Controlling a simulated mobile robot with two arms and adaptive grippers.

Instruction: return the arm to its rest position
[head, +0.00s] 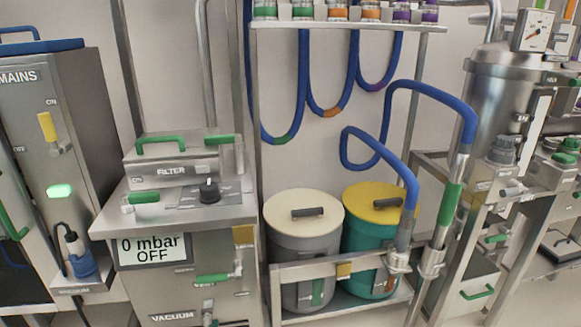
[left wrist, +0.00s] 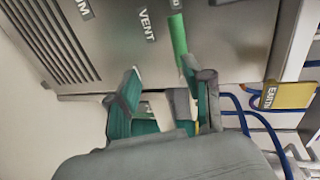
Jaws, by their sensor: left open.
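My left gripper (left wrist: 163,98) shows in the left wrist view, with two grey-and-green fingers spread apart and nothing visible between them. The steel vacuum cabinet (left wrist: 115,40) fills the upper part of that view, with a green vent handle (left wrist: 178,35) just beyond the right finger. I cannot tell whether finger and handle touch. In the head view I cannot make out either gripper. There the vacuum cabinet (head: 200,258) stands left of centre, with its vent handle (head: 212,277) on the front. Its display (head: 153,250) reads "0 mbar OFF".
A cream-lidded bin (head: 303,245) and a yellow-lidded teal bin (head: 368,235) stand in a steel rack (head: 340,267). Blue hoses (head: 300,90) hang above. A mains cabinet (head: 85,130) is at left, a steel tank (head: 492,100) at right. A yellow tag (left wrist: 286,95) is near the gripper.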

